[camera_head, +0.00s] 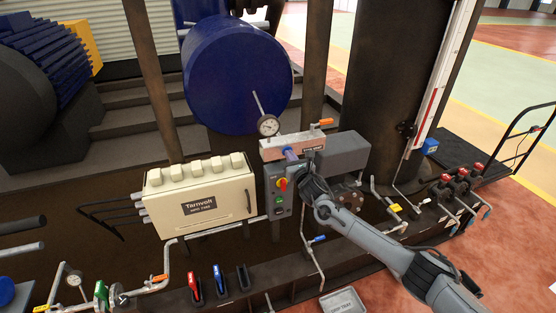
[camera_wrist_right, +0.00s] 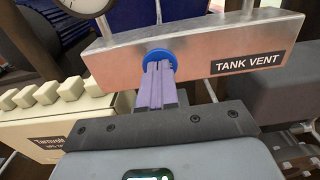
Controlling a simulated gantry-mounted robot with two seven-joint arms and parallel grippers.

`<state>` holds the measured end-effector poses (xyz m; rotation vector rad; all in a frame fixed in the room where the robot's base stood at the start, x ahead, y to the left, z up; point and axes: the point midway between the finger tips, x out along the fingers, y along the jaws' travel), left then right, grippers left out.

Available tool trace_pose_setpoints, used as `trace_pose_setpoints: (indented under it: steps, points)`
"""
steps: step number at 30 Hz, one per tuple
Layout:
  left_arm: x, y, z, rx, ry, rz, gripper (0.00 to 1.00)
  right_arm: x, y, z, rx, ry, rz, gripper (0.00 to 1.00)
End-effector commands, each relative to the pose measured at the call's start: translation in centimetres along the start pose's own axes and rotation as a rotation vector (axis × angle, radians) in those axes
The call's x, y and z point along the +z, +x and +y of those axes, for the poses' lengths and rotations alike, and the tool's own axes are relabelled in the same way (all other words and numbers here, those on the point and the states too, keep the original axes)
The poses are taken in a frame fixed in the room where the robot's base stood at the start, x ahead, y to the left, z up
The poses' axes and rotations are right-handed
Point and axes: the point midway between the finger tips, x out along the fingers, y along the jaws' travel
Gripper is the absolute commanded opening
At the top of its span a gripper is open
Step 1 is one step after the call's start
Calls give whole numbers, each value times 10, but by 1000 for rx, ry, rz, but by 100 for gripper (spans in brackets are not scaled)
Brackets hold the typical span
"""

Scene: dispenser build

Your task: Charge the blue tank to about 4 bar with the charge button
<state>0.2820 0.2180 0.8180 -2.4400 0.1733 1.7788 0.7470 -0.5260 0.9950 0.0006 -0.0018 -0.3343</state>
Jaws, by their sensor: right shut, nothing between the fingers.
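The blue tank (camera_head: 238,75) is a large cylinder at the upper middle of the head view. A round dial gauge (camera_head: 268,125) sits below it; its reading is too small to tell. Under the gauge is a metal block (camera_head: 283,148), labelled TANK VENT in the wrist view, with a round blue button (camera_wrist_right: 157,55). My right gripper (camera_head: 289,153) is shut and empty. In the wrist view its purple fingertips (camera_wrist_right: 158,68) overlap the blue button; I cannot tell whether they press it. A grey control box (camera_head: 271,211) with a green button (camera_head: 280,199) stands below. My left gripper is out of view.
The red-yellow rotary switch (camera_head: 282,184) is close beneath my right gripper. A cream Tarnvolt box (camera_head: 199,195) stands left, a grey housing (camera_head: 343,152) right. Coloured handles (camera_head: 194,287) line the front rail. A grey drip tray (camera_head: 343,302) lies on the floor.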

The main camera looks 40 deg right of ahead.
Motion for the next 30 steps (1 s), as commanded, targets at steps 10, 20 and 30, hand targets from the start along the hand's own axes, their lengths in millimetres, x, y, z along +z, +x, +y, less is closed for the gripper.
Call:
trace_pose_setpoints:
  steps: [10,20,30]
  points:
    - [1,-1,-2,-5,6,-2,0,-5,0,-11,-13,-3,10,0]
    - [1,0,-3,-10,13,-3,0,-6,0,-11,-13,-4,14,0]
    - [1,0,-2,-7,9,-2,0,-8,0,-11,-14,-5,17,0]
